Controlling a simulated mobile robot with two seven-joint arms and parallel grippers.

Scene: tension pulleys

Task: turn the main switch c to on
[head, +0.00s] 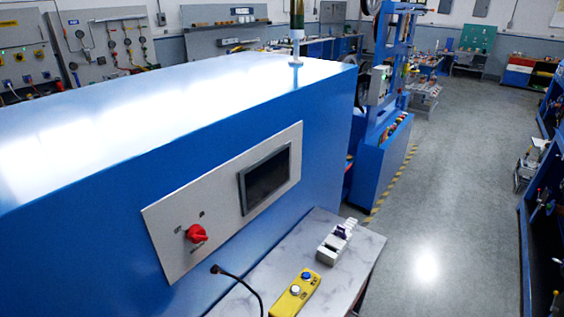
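A red rotary switch (197,233) sits at the lower left of a grey panel (165,222) on the front of a large blue cabinet (90,245). Small dark labels stand around the knob, too small to read surely, so I cannot tell its setting or whether it is the one called c. Neither of my grippers shows in the head view.
A dark screen (266,180) is on the same panel. Below, a marble-look table (345,275) holds a yellow button box (294,296), a black cable (240,279) and a white device (336,243). A blue machine (380,160) stands behind. The grey floor (450,200) at right is clear.

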